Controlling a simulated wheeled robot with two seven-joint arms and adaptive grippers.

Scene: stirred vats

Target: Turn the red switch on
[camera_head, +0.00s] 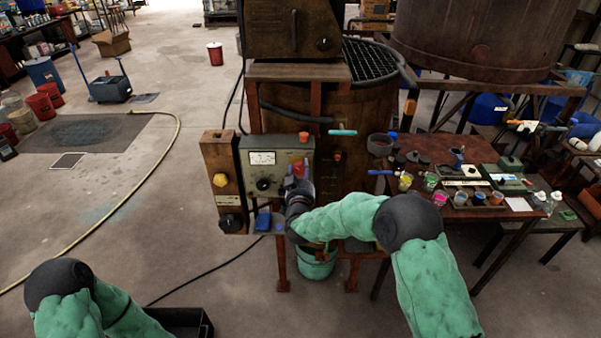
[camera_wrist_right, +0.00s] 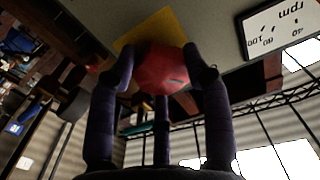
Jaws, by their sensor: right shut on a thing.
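The red switch (camera_head: 298,167) is on the front of the grey control box (camera_head: 250,155), right of its white gauge. In the right wrist view the red switch (camera_wrist_right: 162,68) is a red knob on a yellow plate (camera_wrist_right: 150,33). My right gripper (camera_head: 297,182) is at the box front, and its dark fingers (camera_wrist_right: 160,85) are closed around the knob, one on each side and one below. The fingers partly hide the knob in the head view. My left arm shows at the lower left, but its gripper is out of view.
A black dial (camera_head: 263,184) sits below the gauge, and a red button (camera_head: 304,136) tops the box. A wooden box with a yellow button (camera_head: 220,180) stands to the left. A cluttered table (camera_head: 440,147) with cups stands to the right. A yellow hose (camera_head: 150,172) crosses the floor.

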